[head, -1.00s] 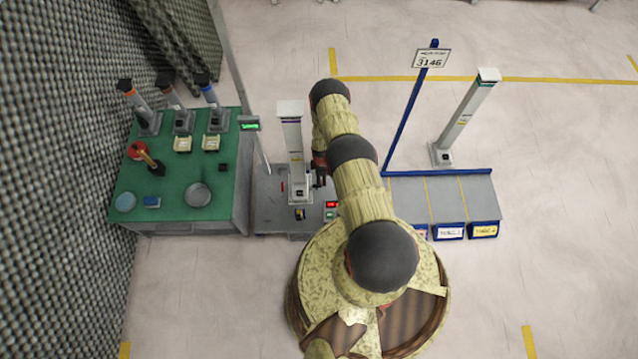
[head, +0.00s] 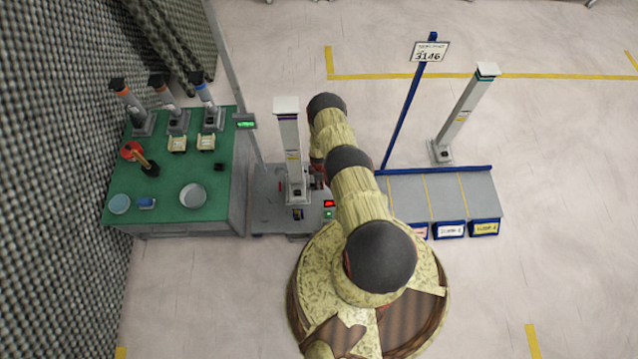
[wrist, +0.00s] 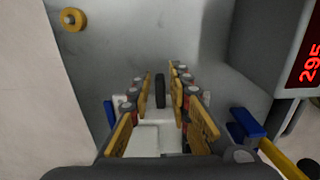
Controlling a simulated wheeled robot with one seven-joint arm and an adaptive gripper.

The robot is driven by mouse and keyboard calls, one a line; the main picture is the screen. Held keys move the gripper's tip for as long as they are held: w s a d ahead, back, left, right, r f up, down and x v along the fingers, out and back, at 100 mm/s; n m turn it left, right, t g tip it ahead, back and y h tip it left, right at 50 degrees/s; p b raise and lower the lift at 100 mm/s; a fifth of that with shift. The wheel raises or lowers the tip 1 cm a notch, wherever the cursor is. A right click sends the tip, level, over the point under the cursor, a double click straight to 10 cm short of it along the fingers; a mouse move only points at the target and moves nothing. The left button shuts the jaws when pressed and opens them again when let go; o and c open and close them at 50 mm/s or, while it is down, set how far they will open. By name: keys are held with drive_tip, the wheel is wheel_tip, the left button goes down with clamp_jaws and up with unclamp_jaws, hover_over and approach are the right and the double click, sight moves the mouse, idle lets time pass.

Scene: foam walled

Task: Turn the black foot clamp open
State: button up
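In the wrist view, a black upright piece (wrist: 160,90), which looks like the foot clamp, stands between the fingers of my gripper (wrist: 159,76). The fingers are open, with a visible gap on each side of the black piece. Beneath it lies a pale block (wrist: 148,138). In the head view, a tall white column (head: 289,140) stands on the grey station plate (head: 265,210). My gripper (head: 317,181) is low at the right side of the column's foot, mostly hidden by my arm. I cannot make out the clamp in the head view.
A red-lit display (wrist: 312,65) stands close at the right in the wrist view. A yellow round knob (wrist: 73,18) is at upper left. The green bench (head: 165,190) holds several posts and dishes at left. A blue-edged grey rack (head: 440,200) stands at right.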

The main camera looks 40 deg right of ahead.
clamp_jaws()
drive_tip(key=shift+m, duration=0.4)
drive_tip(key=m, duration=0.3)
drive_tip(key=shift+s+a+m, duration=0.25)
drive_tip(key=shift+a+m, duration=0.05)
drive_tip(key=m, duration=0.4)
drive_tip(key=shift+s+a+m, duration=0.15)
drive_tip(key=shift+a+m, duration=0.15)
drive_tip(key=shift+a, duration=0.05)
drive_tip(key=m, duration=0.4)
drive_tip(key=shift+a, duration=0.4)
drive_tip(key=shift+w+a+m, duration=0.15)
drive_tip(key=shift+a+m, duration=0.05)
drive_tip(key=shift+m, duration=1.05)
drive_tip(key=shift+w+a+m, duration=0.1)
drive_tip(key=shift+a+m, duration=0.05)
drive_tip(key=shift+m, duration=1.1)
